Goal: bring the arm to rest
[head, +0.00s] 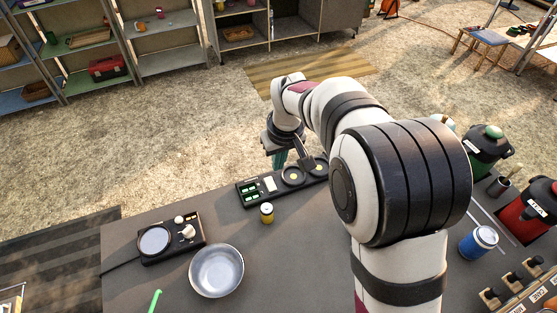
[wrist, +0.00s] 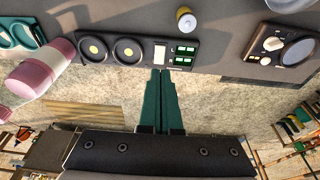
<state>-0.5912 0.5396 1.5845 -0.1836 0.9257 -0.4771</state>
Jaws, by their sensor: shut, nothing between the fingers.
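My gripper (wrist: 160,102) shows in the wrist view as two green fingers held together, with nothing between them. In the head view my gripper (head: 280,160) is beyond the far edge of the grey table (head: 240,236), close to the black panel (head: 250,191) with two round dials. My arm reaches out from the lower right and bends down at its far end. In the wrist view the fingertips appear just below the panel (wrist: 142,50); I cannot tell whether they touch it.
A yellow-labelled jar (head: 267,213), a metal bowl (head: 216,270) and a black device with a round plate (head: 154,241) stand on the table. A blue can (head: 478,243), a red urn (head: 528,212) and a green-black urn (head: 487,148) stand at right. Shelves (head: 84,43) line the back.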

